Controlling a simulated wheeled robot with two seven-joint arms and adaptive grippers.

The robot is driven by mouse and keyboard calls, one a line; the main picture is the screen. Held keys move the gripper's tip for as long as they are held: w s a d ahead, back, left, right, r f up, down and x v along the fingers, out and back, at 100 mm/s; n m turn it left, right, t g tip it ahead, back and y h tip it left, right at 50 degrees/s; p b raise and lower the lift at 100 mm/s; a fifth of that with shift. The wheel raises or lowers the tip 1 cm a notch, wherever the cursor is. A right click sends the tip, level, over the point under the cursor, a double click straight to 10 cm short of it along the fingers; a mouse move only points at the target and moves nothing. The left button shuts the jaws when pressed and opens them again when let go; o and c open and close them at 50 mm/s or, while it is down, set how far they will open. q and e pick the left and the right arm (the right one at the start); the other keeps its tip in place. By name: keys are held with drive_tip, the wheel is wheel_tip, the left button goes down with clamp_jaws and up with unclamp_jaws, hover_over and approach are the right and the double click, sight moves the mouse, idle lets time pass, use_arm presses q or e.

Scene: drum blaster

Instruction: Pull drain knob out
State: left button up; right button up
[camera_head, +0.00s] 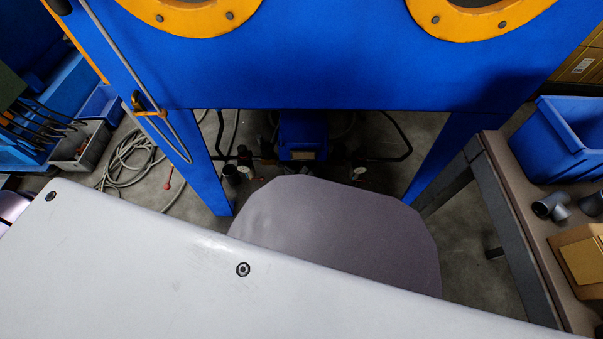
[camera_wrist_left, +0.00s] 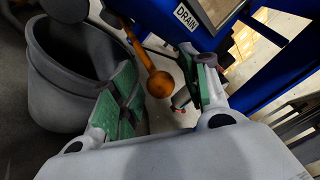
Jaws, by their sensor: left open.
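The drain knob (camera_wrist_left: 160,84) is an orange ball on the end of an orange rod, below a white DRAIN label (camera_wrist_left: 186,17) on the blue machine. It shows in the left wrist view. My left gripper (camera_wrist_left: 159,72) is open, with one green-padded finger on each side of the knob in the picture. Gaps show between the knob and both pads; I cannot tell how deep the knob sits between them. I cannot make out the knob or my left gripper's fingers in the head view. My right gripper is not in view.
A grey bucket (camera_wrist_left: 62,85) stands close by the left finger. In the head view, the blue cabinet (camera_head: 320,70) stands on blue legs. A bench (camera_head: 510,190) on the right holds a blue bin (camera_head: 560,150) and pipe fittings. A coiled hose (camera_head: 125,160) lies on the floor at left.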

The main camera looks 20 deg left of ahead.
use_arm(q)
clamp_jaws()
idle(0.3)
drive_tip(key=s, duration=0.1)
drive_tip(key=s+d+p, duration=0.1)
drive_tip(key=s, duration=0.1)
drive_tip(key=s+p, duration=0.1)
drive_tip(key=s, duration=0.1)
drive_tip(key=shift+d, duration=0.35)
drive_tip(key=shift+s, duration=0.1)
unclamp_jaws()
drive_tip(key=shift+r, duration=0.1)
